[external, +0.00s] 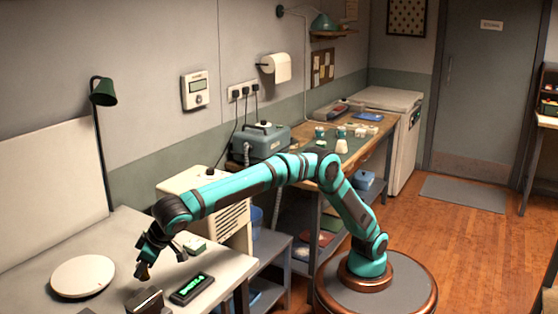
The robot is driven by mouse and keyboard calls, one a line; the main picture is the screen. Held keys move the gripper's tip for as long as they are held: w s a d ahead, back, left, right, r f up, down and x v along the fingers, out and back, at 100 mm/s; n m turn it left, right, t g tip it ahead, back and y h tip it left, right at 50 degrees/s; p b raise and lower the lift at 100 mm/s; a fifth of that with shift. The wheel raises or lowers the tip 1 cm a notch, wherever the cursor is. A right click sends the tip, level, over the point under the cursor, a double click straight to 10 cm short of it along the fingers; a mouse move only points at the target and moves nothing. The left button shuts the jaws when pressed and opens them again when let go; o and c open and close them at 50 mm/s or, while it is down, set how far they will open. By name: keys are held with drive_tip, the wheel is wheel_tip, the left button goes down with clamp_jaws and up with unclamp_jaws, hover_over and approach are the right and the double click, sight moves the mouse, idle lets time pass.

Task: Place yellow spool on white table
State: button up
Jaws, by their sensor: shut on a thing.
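My gripper (146,266) points down over the white table (122,232) at the lower left. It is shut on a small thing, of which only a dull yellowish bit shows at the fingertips. This fits the yellow spool (142,271), but its shape is mostly hidden by the fingers. I cannot tell whether it touches the table top. No other yellow spool is clear in view.
A white round disc (83,276) lies left of my gripper. A black device with a green display (192,289) lies to the right, and a dark box (145,301) stands at the front edge. A green lamp (103,93) stands behind. The table's back middle is clear.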

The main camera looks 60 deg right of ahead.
sight(145, 279)
drive_tip(key=shift+f, duration=2.3)
drive_tip(key=shift+f, duration=0.1)
drive_tip(key=o, duration=0.9)
drive_tip(key=shift+o, duration=0.2)
drive_tip(key=v, duration=1.2)
